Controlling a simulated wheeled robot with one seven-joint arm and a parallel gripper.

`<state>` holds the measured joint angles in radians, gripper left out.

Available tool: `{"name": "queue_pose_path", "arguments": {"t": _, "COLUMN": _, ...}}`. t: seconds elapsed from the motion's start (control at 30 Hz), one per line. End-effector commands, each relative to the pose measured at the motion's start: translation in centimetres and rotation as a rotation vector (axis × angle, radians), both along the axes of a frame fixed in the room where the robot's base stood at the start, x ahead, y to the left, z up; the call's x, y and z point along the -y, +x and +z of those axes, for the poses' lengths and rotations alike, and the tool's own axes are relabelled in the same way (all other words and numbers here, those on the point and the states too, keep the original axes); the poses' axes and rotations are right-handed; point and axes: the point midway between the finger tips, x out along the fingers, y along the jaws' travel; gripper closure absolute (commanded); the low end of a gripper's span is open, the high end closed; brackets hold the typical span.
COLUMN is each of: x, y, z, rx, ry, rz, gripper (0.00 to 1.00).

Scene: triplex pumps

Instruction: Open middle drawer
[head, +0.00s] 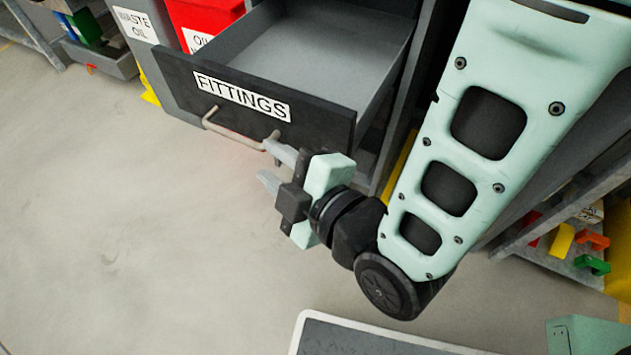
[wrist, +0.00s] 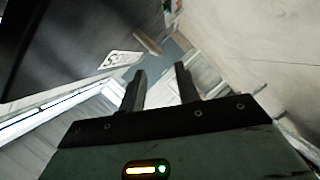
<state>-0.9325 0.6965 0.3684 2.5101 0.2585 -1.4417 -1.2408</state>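A dark-fronted drawer labelled FITTINGS (head: 310,128) is pulled well out of its grey cabinet, and its visible inside is empty. Whether it is the middle drawer cannot be told here. Its bar handle (head: 230,131) runs along the front below the label. My gripper (head: 268,164) is at the right end of the handle, with its fingers apart. One finger overlaps the handle's end; whether they touch is unclear. In the wrist view, my gripper (wrist: 160,74) is open with nothing between the fingers. The drawer front (wrist: 70,45) and handle (wrist: 148,43) lie beyond, to the upper left.
A red bin (head: 205,14) and a grey waste oil bin (head: 138,22) stand behind the drawer at the left. A shelf with coloured parts (head: 562,240) is at the right. The floor (head: 110,230) to the left is clear.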

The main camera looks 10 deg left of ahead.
Motion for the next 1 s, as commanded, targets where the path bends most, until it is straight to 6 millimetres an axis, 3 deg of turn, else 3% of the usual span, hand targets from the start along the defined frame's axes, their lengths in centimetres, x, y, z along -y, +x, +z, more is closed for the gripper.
{"name": "queue_pose_path", "arguments": {"t": 0.17, "x": 2.0, "y": -1.3, "z": 1.2, "rx": -0.004, "ry": -0.006, "rz": 0.001, "gripper": 0.68}}
{"name": "queue_pose_path", "arguments": {"t": 0.77, "x": 4.1, "y": -2.6, "z": 1.7, "rx": -0.004, "ry": -0.004, "rz": -0.001, "gripper": 0.68}}
{"name": "queue_pose_path", "arguments": {"t": 1.0, "x": 6.0, "y": -3.8, "z": 1.8, "rx": -0.003, "ry": -0.003, "rz": -0.001, "gripper": 0.68}}
